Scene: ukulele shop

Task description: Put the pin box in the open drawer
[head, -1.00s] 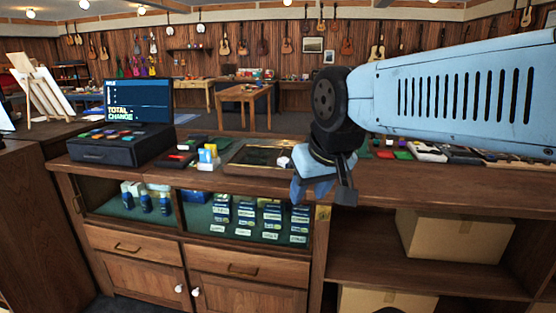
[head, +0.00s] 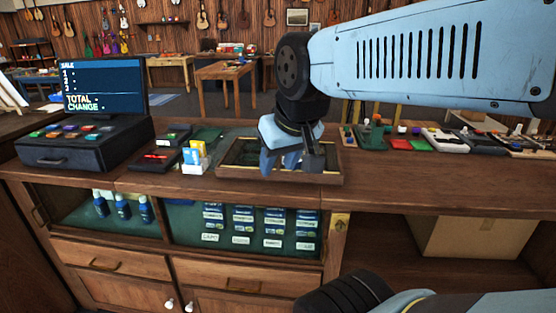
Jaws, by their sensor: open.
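My gripper (head: 290,162) points down over a shallow wooden tray (head: 232,175) with a dark inside, on the counter. Its fingers are apart, and I see nothing held between them. The fingers and wrist hide part of the tray. I cannot pick out the pin box with certainty. A small group of blue, yellow and white boxes (head: 194,157) stands left of the tray. Two wooden drawer fronts, the left one (head: 92,258) and the right one (head: 245,276), sit below the glass case and look shut. No open drawer is clearly visible.
A cash register (head: 85,140) with a screen stands at the left of the counter. Dark flat items (head: 160,158) lie beside the boxes. Several small goods (head: 410,143) line the back right edge. The counter front at right (head: 420,185) is clear.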

